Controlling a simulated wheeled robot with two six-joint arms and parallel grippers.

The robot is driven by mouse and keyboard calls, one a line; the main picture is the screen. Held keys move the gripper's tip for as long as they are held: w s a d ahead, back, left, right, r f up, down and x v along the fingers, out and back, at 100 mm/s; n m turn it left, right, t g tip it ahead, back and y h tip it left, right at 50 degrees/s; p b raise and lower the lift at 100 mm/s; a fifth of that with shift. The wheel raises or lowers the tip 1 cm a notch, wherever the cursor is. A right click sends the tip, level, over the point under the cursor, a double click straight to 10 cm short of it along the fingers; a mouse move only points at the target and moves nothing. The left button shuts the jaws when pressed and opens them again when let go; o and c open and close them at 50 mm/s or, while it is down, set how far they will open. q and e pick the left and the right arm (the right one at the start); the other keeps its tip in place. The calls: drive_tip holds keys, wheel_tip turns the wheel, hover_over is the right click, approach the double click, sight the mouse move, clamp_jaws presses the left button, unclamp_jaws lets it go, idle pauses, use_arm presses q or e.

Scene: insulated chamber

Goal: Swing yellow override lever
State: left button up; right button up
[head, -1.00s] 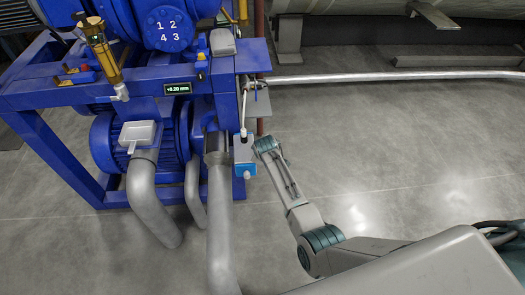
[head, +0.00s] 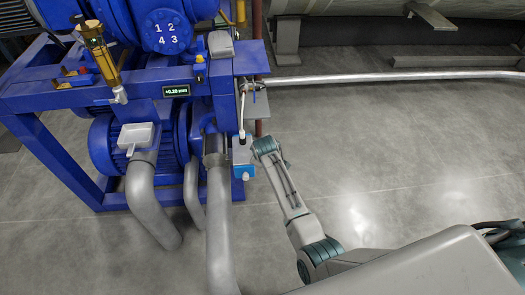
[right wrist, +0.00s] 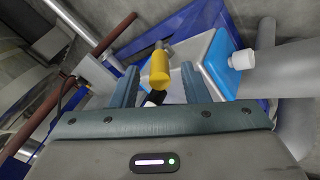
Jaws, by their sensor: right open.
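The yellow lever (right wrist: 159,68) shows in the right wrist view as a short, thick yellow grip on a grey metal stem. My right gripper (right wrist: 160,76) is open, and the yellow grip appears between its two fingers. I cannot tell whether they touch it. A dark and white piece lies just below the grip. A pale box with a blue face (right wrist: 219,62) is right beside it; the box also shows in the head view (head: 243,172). In the head view my right arm ends beside this box, its fingers not clearly visible. My left gripper is not in view.
A blue machine frame (head: 50,160) with grey pipes (head: 219,235) stands at the left. A small display (head: 176,91) reads about +0.20 mm. A long metal pipe (head: 380,77) runs across the back. The grey floor at the right is open.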

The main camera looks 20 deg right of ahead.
drive_tip(key=v, duration=0.7)
